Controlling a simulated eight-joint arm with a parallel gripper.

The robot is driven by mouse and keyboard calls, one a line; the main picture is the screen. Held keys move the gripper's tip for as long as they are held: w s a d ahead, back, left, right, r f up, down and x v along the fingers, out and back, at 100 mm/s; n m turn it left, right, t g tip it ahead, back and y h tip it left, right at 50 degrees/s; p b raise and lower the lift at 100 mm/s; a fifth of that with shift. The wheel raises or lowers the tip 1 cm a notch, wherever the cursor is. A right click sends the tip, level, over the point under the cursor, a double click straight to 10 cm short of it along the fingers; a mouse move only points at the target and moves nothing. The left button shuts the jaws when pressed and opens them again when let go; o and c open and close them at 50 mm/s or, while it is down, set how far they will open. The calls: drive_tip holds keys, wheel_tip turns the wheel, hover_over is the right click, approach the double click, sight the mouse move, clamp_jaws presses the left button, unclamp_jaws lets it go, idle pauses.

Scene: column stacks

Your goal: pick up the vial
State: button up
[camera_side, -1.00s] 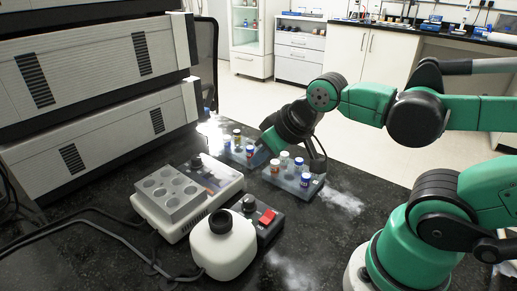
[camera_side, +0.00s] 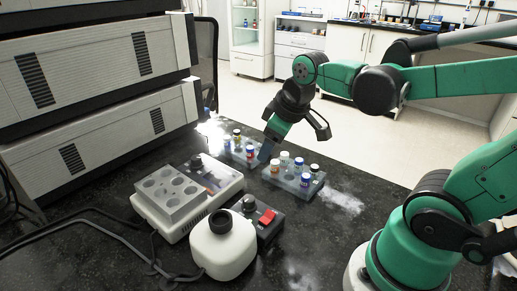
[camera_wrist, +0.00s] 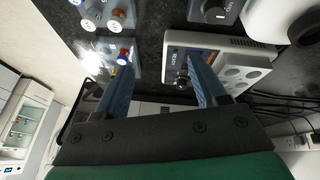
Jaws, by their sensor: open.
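Small vials with coloured caps stand in two clear racks; the frames do not show which one is meant. The right rack (camera_side: 291,186) holds several, including a blue one (camera_side: 305,181) and an orange one (camera_side: 275,166). A blue-and-white-capped vial (camera_wrist: 122,58) appears beside the left fingertip.
A white device with a grey block of holes (camera_side: 170,204) stands left of the racks. A white bottle-shaped device (camera_side: 222,247) and a dark box with a red switch (camera_side: 264,220) are in front. Large stacked instruments (camera_side: 90,90) fill the left. The counter right of the racks is clear.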

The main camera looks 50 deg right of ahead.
sight(299, 160)
drive_tip(key=d+f+n+g, duration=0.1)
drive_tip(key=d, duration=0.3)
drive_tip(key=d+f+n+g, duration=0.2)
drive_tip(key=d, duration=0.1)
drive_tip(key=d+f+n+g, duration=0.1)
drive_tip(key=d+n, duration=0.1)
drive_tip(key=d, duration=0.2)
drive_tip(key=shift+d+f+g+y, duration=0.3)
drive_tip(key=shift+d+g+y, duration=0.05)
drive_tip(key=shift+g+y, duration=0.05)
drive_tip(key=shift+d+f+n, duration=0.15)
drive_tip(key=shift+f+n, duration=0.15)
drive_tip(key=shift+f, duration=2.55)
clamp_jaws()
